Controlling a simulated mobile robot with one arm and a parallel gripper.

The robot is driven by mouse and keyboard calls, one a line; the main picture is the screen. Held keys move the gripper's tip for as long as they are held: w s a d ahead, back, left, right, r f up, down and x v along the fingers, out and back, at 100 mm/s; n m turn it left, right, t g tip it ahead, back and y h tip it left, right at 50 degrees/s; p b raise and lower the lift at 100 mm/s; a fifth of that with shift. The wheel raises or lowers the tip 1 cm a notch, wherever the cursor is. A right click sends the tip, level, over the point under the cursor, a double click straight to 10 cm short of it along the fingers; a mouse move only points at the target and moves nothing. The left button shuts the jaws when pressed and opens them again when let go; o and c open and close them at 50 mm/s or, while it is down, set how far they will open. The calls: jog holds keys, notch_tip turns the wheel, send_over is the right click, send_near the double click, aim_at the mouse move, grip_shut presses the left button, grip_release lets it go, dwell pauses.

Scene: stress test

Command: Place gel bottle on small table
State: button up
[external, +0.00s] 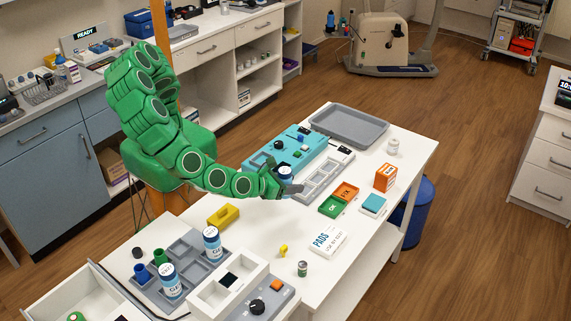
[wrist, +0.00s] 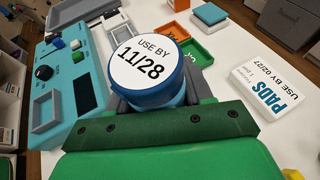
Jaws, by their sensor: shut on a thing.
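My gripper (external: 290,187) is shut on a gel bottle (external: 286,173) with a blue rim and white top. In the wrist view the bottle's top (wrist: 142,60) reads "USE BY 11/28", and its lower body is hidden by my gripper. The bottle is above or at the white table (external: 390,222), beside the teal device; I cannot tell whether its base touches anything. Two more gel bottles, one at the grey tray's right edge (external: 212,245) and one at its front (external: 171,282), stand on the nearer white surface.
A teal device (external: 300,150), an empty grey tray (external: 348,127), green (external: 333,206) and orange bins, an orange box (external: 385,177) and a PADS box (external: 327,242) crowd the table. A yellow block (external: 223,215) lies left. Some bare white surface shows around the PADS box.

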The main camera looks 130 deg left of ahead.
jog(key=shift+r, duration=0.7)
jog(key=w+d+r+m+t+h, duration=0.2)
jog(key=w+r+m+t+h, duration=0.2)
jog(key=w+r, duration=0.3)
jog(key=w+d+r+m+t+h, duration=0.3)
jog(key=w+r+m, duration=0.3)
jog(key=r, duration=0.5)
jog(key=shift+w+t+h, duration=0.5)
jog(key=shift+w+h, duration=0.05)
jog(key=shift+h, duration=0.25)
jog(key=shift+d, duration=0.15)
jog(key=s+a+f+n+g+y, duration=0.1)
jog(key=s+f+n+g+y, duration=0.1)
jog(key=f, duration=0.4)
jog(key=s+a+f+n+g+y, duration=0.2)
jog(key=s+f+n+g+y, duration=0.1)
jog(key=s+f, duration=0.4)
jog(key=s+a+f+n+g+y, duration=0.2)
jog(key=s+f+n+g+y, duration=0.1)
jog(key=s+f+n, duration=0.2)
notch_tip(320, 180, down, 2)
jog(key=shift+s+a+y, duration=0.1)
jog(key=shift+y, duration=0.2)
jog(key=shift+f, duration=3.95)
